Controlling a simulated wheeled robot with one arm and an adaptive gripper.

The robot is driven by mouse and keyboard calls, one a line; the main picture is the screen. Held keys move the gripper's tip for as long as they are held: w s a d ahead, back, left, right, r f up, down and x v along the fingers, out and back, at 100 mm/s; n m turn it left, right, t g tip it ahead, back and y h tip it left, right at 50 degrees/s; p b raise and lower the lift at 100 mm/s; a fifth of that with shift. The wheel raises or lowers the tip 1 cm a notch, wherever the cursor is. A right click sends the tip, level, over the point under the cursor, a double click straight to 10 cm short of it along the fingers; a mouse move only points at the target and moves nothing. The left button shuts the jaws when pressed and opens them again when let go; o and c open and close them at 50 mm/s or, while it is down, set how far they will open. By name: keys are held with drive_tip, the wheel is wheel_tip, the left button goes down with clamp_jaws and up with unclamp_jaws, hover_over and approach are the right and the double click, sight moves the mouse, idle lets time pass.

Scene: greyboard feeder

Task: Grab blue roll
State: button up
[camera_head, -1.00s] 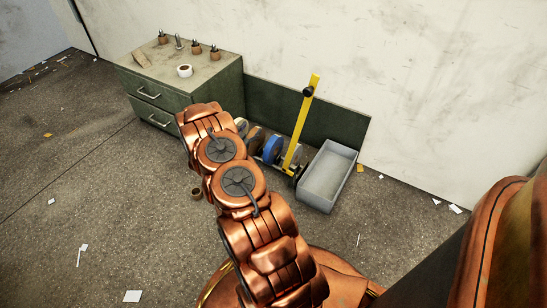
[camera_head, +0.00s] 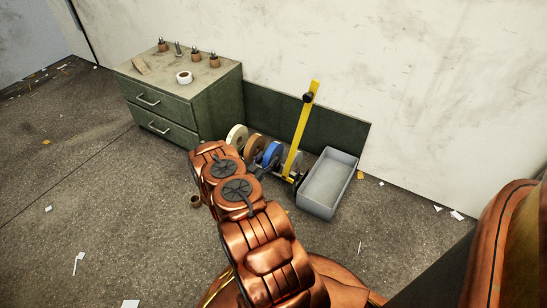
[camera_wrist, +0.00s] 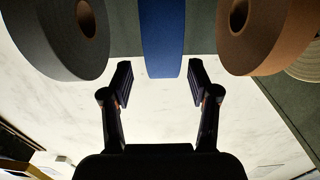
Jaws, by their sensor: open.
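The blue roll (camera_head: 271,153) stands upright in a row of rolls by the green panel, left of the yellow post. In the wrist view the blue roll (camera_wrist: 161,38) shows edge-on at the top centre. My gripper (camera_wrist: 161,83) is open and empty, its two fingers spread to either side of the blue roll's line. The roll's near edge appears close to the level of the fingertips; whether it is between them in depth I cannot tell.
A brown roll (camera_wrist: 264,35) and a dark grey roll (camera_wrist: 62,38) flank the blue one closely. A cream roll (camera_head: 237,137) stands farther left. The yellow post (camera_head: 301,130) and grey bin (camera_head: 327,184) are to the right; a green drawer cabinet (camera_head: 180,105) is to the left.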

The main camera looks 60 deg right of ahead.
sight(270, 151)
drive_tip(key=shift+w+d+r+b, duration=0.15)
drive_tip(key=shift+d+b, duration=0.45)
drive_tip(key=shift+d, duration=0.5)
drive_tip(key=shift+w+d+r+b, duration=0.1)
drive_tip(key=shift+d+r+b, duration=0.1)
drive_tip(key=shift+d+b, duration=0.6)
drive_tip(key=shift+w+d+r+b, duration=0.15)
drive_tip(key=shift+d+b, duration=0.2)
drive_tip(key=shift+d, duration=1)
drive_tip(key=shift+s, duration=0.1)
clamp_jaws()
